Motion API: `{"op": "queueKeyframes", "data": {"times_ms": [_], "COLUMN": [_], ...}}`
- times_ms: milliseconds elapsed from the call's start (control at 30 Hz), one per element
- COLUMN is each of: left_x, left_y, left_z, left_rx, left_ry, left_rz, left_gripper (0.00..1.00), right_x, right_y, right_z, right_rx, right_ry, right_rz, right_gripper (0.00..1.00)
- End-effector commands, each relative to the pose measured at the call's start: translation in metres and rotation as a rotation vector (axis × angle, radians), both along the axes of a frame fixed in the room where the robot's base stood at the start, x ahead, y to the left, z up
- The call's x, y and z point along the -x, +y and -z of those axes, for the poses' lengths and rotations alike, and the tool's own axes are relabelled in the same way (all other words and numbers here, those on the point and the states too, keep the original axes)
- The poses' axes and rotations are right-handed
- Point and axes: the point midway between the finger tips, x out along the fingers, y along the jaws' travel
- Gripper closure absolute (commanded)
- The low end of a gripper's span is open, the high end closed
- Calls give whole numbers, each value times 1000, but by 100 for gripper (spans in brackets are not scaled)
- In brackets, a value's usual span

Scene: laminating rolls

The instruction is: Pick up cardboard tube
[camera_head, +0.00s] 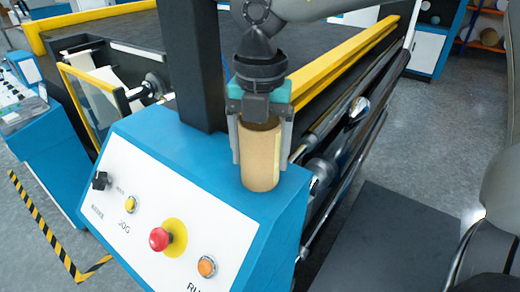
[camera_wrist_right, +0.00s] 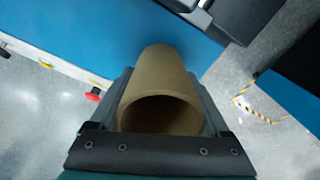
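The cardboard tube (camera_head: 259,160) is brown, upright and open at its top, at the top corner of the blue machine's control panel. My right gripper (camera_head: 261,150) comes down from above, with one finger along each side of the tube, and both fingers look to be against it. The right wrist view shows the tube (camera_wrist_right: 160,85) between the two dark fingers (camera_wrist_right: 163,100), its open end toward the camera. I cannot tell whether its lower end rests on the panel. My left gripper is not in view.
The sloped control panel (camera_head: 140,205) carries a red button (camera_head: 160,239) and an orange button (camera_head: 206,266). A dark post (camera_head: 192,65) stands just left of the tube. Metal rollers (camera_head: 335,135) and a yellow rail (camera_head: 345,60) lie to the right.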

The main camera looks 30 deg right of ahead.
Motion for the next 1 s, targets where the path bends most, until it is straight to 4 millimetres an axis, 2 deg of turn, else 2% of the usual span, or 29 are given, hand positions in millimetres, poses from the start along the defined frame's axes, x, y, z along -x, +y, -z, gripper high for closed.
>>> {"op": "queueKeyframes", "data": {"times_ms": [67,400,767,867,1000], "left_x": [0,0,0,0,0], "left_y": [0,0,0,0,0], "left_z": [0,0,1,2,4], "left_rx": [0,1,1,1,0], "left_ry": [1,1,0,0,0], "left_rz": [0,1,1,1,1], "left_gripper": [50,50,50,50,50], "right_x": [0,0,-1,-1,-1], "right_y": [0,0,0,0,0], "right_z": [0,0,-5,-14,-37], "right_rx": [0,0,1,1,2], "right_ry": [0,0,-2,-5,-8], "right_rz": [0,0,0,2,1], "right_gripper": [38,76,76,76,76]}}
